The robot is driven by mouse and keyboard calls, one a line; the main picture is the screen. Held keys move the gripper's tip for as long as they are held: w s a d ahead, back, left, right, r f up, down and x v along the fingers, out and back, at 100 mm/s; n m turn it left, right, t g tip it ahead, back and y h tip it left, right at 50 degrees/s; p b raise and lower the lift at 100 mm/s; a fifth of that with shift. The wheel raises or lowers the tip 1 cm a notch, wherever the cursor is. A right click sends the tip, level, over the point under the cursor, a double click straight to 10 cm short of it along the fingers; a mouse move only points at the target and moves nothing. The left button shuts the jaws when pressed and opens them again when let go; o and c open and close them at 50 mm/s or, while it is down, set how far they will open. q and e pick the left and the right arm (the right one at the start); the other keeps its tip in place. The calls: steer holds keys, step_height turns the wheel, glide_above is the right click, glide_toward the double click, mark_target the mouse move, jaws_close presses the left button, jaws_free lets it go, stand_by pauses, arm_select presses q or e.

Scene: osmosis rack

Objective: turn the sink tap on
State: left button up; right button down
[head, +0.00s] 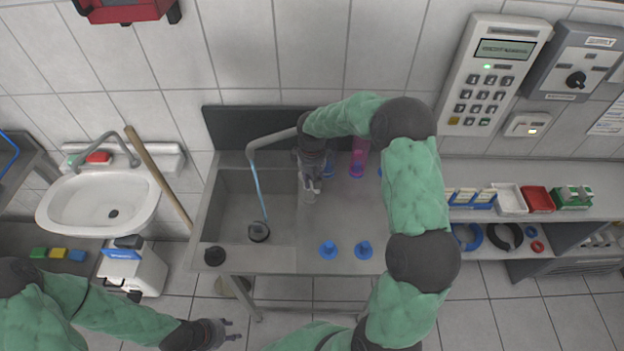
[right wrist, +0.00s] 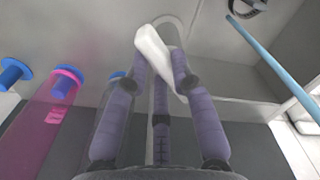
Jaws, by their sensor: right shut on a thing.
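The grey sink tap's spout (head: 268,139) arches over the steel basin (head: 232,190) in the head view. A blue water stream (head: 258,187) runs from its end down to a dark drain piece (head: 258,231); the stream also shows in the right wrist view (right wrist: 275,62). My right gripper (head: 311,188) is beside the spout, right of the basin. In the right wrist view its fingers (right wrist: 160,62) are shut on the pale tap lever (right wrist: 153,48), which lies tilted between them. The tap's base is hidden behind my right arm. My left gripper (head: 231,330) is open and empty, low in front of the sink.
Blue stands (head: 328,250) and a pink tube (head: 358,160) stand on the steel counter right of the basin. A wooden handle (head: 158,178) leans left of it, near a white washbasin (head: 98,203). A keypad unit (head: 488,80) hangs on the wall at right.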

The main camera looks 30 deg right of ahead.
steer(key=c, duration=1)
jaws_free()
steer(key=shift+c, duration=0.2)
step_height(320, 180, up, 12)
